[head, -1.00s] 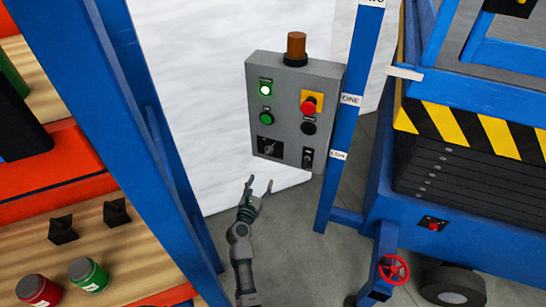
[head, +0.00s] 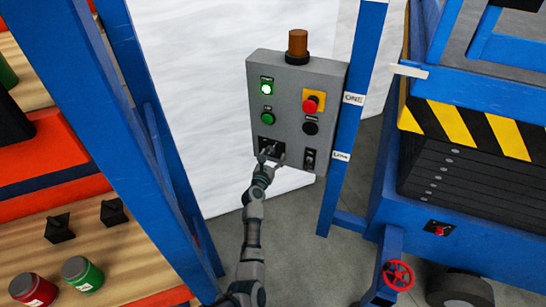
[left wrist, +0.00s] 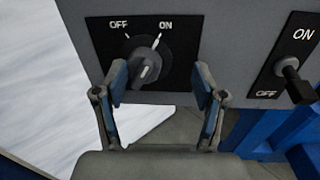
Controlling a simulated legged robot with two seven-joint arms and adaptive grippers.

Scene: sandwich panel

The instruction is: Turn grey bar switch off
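The grey bar switch (left wrist: 146,66) is a rotary knob on a black plate marked OFF at upper left and ON at upper right. Its bar looks tilted toward the ON side. In the head view the black plate (head: 265,145) sits at the lower left of the grey control box (head: 285,90). My left gripper (head: 271,155) is open just in front of and below the switch. In the left wrist view the gripper's fingers (left wrist: 160,82) stand apart, one to each side of the knob, with no clear contact. My right gripper is not in view.
A toggle switch (left wrist: 290,78) with ON and OFF labels is to the right. The box also carries a lit green lamp (head: 266,87), a green button (head: 267,118), a red button (head: 310,106) and a black button (head: 310,128). Blue posts (head: 348,120) stand nearby.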

